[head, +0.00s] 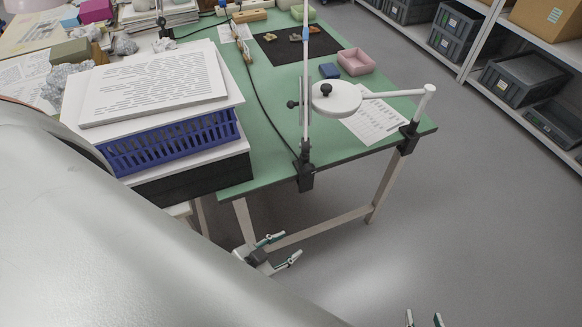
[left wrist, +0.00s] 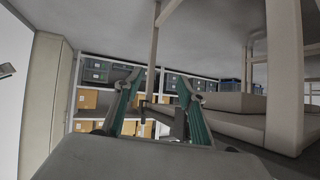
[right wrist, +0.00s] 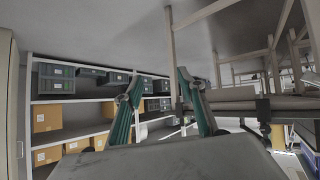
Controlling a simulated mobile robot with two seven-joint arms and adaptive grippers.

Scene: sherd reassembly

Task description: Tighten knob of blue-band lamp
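Two clamp-mounted stands are at the green table's near edge in the head view. One is a thin upright post (head: 305,130) with a black clamp (head: 305,176) and a small dark knob (head: 292,104); its top is out of frame. The other has a white round lamp head (head: 342,99) on a white arm, clamped at the right corner (head: 409,136). A black knob (head: 326,90) shows at the lamp head. My left gripper (head: 282,248) is open, empty and below the table edge. My right gripper (head: 424,317) is open and empty over the floor.
A blue basket (head: 172,145) with white boards and a printed sheet stands at the table's left end. Shelves with grey crates (head: 528,77) stand right. The floor between is clear.

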